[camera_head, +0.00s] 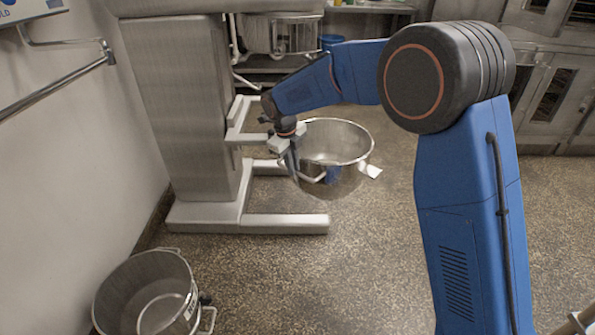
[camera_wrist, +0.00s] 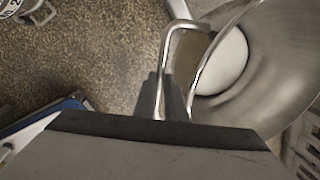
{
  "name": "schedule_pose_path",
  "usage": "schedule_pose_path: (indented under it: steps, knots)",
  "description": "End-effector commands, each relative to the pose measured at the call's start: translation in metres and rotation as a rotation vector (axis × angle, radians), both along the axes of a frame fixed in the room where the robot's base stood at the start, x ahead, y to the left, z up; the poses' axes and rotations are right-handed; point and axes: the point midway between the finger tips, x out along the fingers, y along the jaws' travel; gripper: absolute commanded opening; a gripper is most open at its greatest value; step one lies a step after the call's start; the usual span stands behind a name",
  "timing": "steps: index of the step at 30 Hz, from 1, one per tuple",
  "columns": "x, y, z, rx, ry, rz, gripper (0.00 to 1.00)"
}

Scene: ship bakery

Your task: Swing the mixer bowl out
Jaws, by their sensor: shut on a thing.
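The steel mixer bowl (camera_head: 345,178) is upright and empty, beside the mixer's bowl arms (camera_head: 240,125) and out to the right of the mixer column (camera_head: 175,110). In the wrist view the bowl (camera_wrist: 265,75) fills the right side. My gripper (camera_head: 291,163) is at the bowl's near left side. In the wrist view my gripper (camera_wrist: 163,92) is shut on the bent metal bowl handle (camera_wrist: 172,38), with one dark finger on each side. The join between bowl and arms is partly hidden behind my wrist.
The mixer foot (camera_head: 270,224) runs along the floor below. A second steel bowl (camera_head: 150,295) stands at the front left by the wall. Ovens (camera_head: 555,95) line the back right. The speckled floor between is clear.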

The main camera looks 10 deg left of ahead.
Motion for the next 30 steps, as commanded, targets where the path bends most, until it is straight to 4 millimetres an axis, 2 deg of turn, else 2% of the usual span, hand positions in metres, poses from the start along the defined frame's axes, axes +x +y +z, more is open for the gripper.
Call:
schedule_pose_path:
  steps: [14,15,17,26,30]
  knots:
    - [0.003,0.002,0.0,0.0,-0.001,-0.007,0.0]
    - [0.004,0.002,0.0,0.001,-0.002,-0.007,0.18]
    - [0.003,0.002,0.0,0.0,0.0,-0.007,0.29]
    - [0.003,0.002,0.001,0.0,0.0,-0.007,0.29]
    - [0.002,0.004,0.01,0.001,-0.002,-0.007,0.29]
